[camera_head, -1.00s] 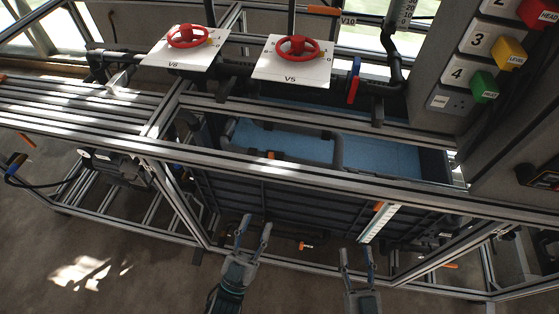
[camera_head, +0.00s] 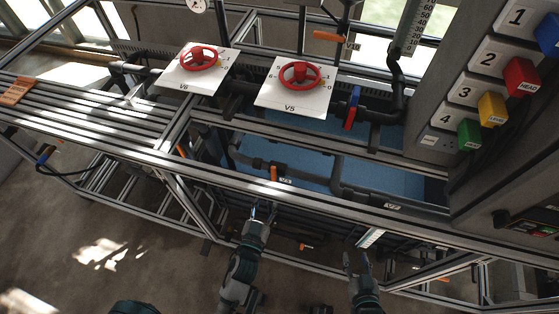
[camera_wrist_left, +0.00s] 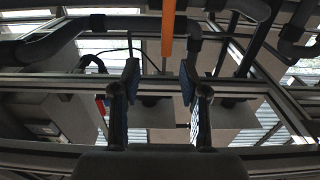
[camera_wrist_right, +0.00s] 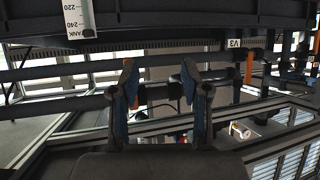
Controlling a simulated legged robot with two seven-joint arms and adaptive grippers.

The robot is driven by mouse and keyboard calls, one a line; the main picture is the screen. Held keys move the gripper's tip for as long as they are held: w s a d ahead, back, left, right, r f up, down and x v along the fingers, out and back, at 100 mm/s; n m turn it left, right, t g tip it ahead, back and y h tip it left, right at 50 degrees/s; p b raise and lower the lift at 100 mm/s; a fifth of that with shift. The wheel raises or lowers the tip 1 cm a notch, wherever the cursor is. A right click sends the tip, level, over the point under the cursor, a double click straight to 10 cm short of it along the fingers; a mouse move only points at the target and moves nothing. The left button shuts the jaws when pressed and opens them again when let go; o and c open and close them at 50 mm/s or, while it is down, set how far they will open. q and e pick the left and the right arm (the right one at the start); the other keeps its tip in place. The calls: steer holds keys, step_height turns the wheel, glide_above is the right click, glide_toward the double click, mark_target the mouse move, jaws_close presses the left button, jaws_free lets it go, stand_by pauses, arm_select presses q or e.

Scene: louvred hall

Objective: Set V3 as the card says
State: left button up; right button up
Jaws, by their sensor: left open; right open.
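The V3 label (camera_head: 285,181) sits on the frame's pipework, with an orange lever (camera_head: 273,172) standing upright beside it. The V3 label also shows in the right wrist view (camera_wrist_right: 234,43), next to an orange lever (camera_wrist_right: 249,65). My left gripper (camera_head: 262,210) is open and empty, below the lever and apart from it. In the left wrist view an orange bar (camera_wrist_left: 168,28) hangs above and between its open fingers (camera_wrist_left: 160,80). My right gripper (camera_head: 357,258) is open and empty, lower and to the right. I cannot make out a card with a V3 setting.
Red handwheels V6 (camera_head: 201,57) and V5 (camera_head: 300,74) stand on white plates above. A red-blue lever (camera_head: 352,108) is right of them. A grey panel (camera_head: 462,130) with numbered plates and coloured tags stands at right. A metal rail (camera_head: 320,199) crosses above my grippers.

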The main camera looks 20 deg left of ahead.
mark_target(274, 174)
arm_select(q)
steer(key=w, duration=0.9)
steer(key=shift+a+b, duration=0.2)
steer(key=shift+b, duration=0.15)
steer(key=shift+w+d, duration=0.1)
steer(key=shift+d, duration=0.2)
steer(key=shift+w+a+r, duration=0.1)
steer(key=shift+w+a, duration=0.15)
steer(key=shift+a, duration=0.6)
steer(key=shift+c, duration=1.4)
steer(key=c, duration=0.4)
steer(key=shift+d, duration=0.35)
jaws_close()
steer(key=shift+d, duration=0.25)
arm_select(e)
steer(key=shift+w+a+r+t, duration=0.25)
steer(key=shift+a+r, duration=0.05)
steer(key=shift+r, duration=0.15)
steer(key=shift+w+a+r+t, duration=0.2)
steer(key=shift+a+r+t, duration=0.05)
steer(key=shift+r, duration=0.15)
